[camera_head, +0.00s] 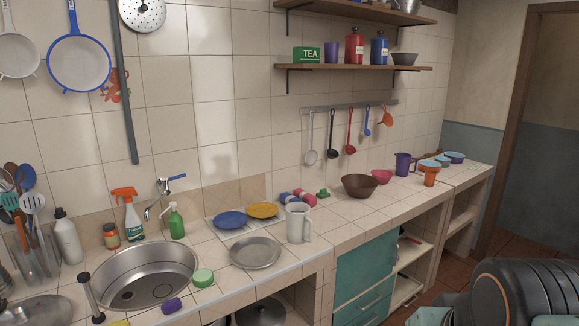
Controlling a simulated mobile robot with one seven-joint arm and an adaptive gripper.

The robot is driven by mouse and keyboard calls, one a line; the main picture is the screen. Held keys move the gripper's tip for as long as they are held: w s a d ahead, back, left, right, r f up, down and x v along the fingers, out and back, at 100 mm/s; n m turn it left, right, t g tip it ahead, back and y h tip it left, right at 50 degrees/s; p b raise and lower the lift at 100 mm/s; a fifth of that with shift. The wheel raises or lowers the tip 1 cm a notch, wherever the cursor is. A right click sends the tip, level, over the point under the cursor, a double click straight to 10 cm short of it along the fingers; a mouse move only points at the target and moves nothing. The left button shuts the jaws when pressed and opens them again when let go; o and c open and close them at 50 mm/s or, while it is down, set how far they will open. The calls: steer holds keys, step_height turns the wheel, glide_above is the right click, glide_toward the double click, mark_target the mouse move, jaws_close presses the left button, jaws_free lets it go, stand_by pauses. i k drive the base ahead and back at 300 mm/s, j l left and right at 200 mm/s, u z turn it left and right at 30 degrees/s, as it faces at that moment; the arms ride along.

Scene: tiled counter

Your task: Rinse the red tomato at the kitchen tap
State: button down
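The kitchen tap (163,198), metal with a blue lever, is on the tiled wall behind the sink. The round steel sink (180,262) is set into the counter at the lower left. Its basin looks empty apart from the dark drain. I cannot make out a red tomato anywhere in this view. Small red and blue round items lie by the wall behind the white jug, too small to identify surely. My gripper's fingers are not in view.
A green-white tub (203,278) and purple item (172,306) sit at the sink's front right. Spray bottle (131,215) and green soap bottle (175,222) flank the tap. A metal plate (255,252) and white jug (298,223) stand right; bare tiles (335,232) lie beyond.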

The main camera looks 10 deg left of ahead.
mark_target(165, 180)
steer(key=i+l+z, duration=0.25)
steer(key=z, duration=0.2)
steer(key=i+l+z, duration=0.15)
steer(key=i+z, duration=0.15)
steer(key=z, duration=0.2)
steer(key=i+l+u, duration=0.2)
steer(key=i, duration=0.3)
steer(key=i+u, duration=0.25)
steer(key=i, duration=0.25)
steer(key=i+u, duration=0.2)
steer(key=u, duration=0.15)
steer(key=i+u, duration=0.2)
steer(key=u, duration=0.15)
steer(key=i+u, duration=0.2)
steer(key=u, duration=0.15)
